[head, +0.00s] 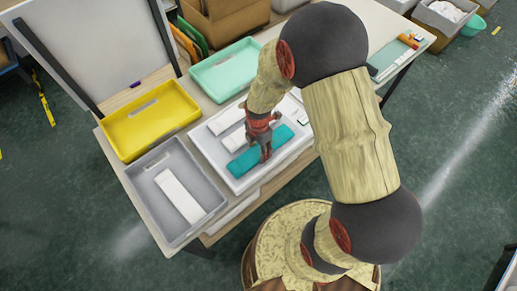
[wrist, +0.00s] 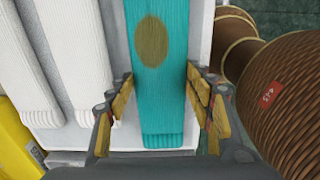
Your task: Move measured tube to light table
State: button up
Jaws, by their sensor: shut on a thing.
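A flat teal knitted tube (head: 244,164) with ribbed ends lies in a shallow white tray (head: 238,188) on the table. In the wrist view the teal tube (wrist: 163,105) carries a brown oval spot. My gripper (head: 266,153) is down over this tube, its fingers on both long sides, shut on it; the wrist view shows the gripper (wrist: 160,78) the same way. White knitted tubes (head: 226,119) lie beside it in the same tray. I cannot tell which surface is the light table. My arm hides part of the tray's right side.
A grey tray (head: 149,163) at the front left holds a white tube (head: 179,196). A yellow tray (head: 150,119) and a mint tray (head: 226,70) stand behind, both largely empty. A large pale panel (head: 90,35) rises at the back left. Small tools (head: 408,42) lie at the far right end.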

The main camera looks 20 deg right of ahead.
jog(key=o, duration=1)
jog(key=shift+f, duration=0.1)
notch_tip(320, 180, up, 12)
jog(key=p, duration=0.1)
notch_tip(320, 180, up, 10)
jog(key=m+t, duration=0.1)
jog(key=m, duration=0.4)
send_over(259, 151)
jog(key=s+r+m+t, duration=0.4)
jog(key=s+r+m, duration=1)
jog(key=r+m, duration=0.2)
jog(key=shift+r+m+t, duration=0.3)
jog(key=shift+r, duration=0.2)
jog(key=shift+w+a, duration=0.1)
